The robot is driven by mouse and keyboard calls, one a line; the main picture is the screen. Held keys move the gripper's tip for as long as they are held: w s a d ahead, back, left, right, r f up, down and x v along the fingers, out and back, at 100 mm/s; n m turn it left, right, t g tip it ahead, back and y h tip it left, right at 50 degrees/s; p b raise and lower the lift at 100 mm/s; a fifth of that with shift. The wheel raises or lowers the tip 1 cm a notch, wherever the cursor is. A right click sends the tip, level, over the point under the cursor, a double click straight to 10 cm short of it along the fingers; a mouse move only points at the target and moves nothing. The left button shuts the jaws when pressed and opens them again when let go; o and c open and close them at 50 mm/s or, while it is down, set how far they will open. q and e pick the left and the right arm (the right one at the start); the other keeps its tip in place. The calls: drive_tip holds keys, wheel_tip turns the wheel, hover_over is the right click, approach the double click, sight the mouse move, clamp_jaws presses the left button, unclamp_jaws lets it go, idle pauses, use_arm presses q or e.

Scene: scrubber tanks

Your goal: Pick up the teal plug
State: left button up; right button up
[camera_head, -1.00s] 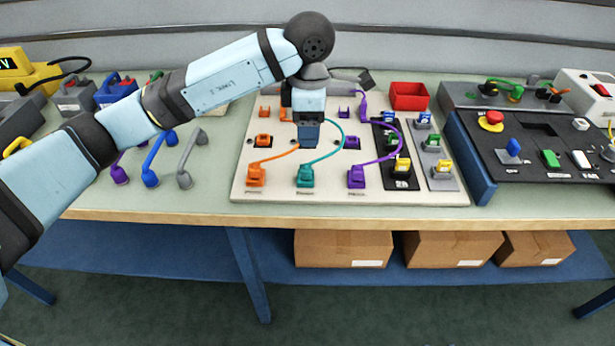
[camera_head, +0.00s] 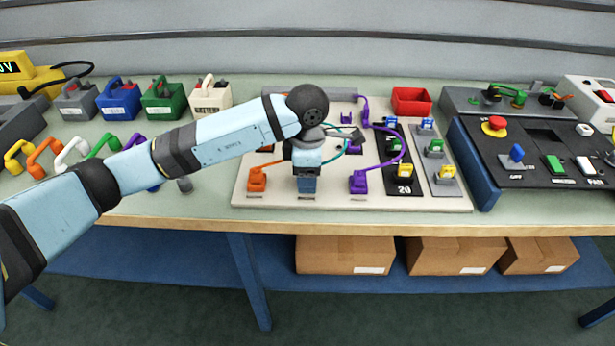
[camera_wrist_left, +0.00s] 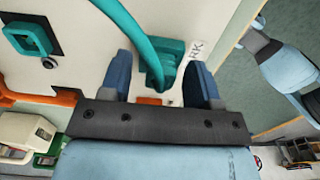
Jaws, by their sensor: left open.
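The teal plug (camera_wrist_left: 170,62) shows in the left wrist view, with its thick teal cable arching over it. It sits on the pale board (camera_head: 281,200), between the two blue fingers of my left gripper (camera_wrist_left: 160,72). The gripper is open, and a gap shows beside the plug; contact cannot be told. In the head view my left gripper (camera_head: 306,188) points down at the board's front row and hides the plug. Part of the teal cable (camera_head: 338,152) shows behind it.
An orange plug (camera_head: 257,180) stands left of the gripper and a purple plug (camera_head: 358,182) right of it, both with cables. A teal socket (camera_wrist_left: 32,38) shows in the wrist view. A red bin (camera_head: 411,101) stands behind. The table's front edge is close.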

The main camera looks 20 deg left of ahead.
use_arm(q)
drive_tip(key=shift+r, duration=0.1)
drive_tip(key=c, duration=1)
drive_tip(key=shift+r, duration=0.1)
wheel_tip(320, 180, up, 19)
drive_tip(key=p, duration=0.1)
wheel_tip(320, 180, down, 6)
drive_tip(key=b, duration=0.4)
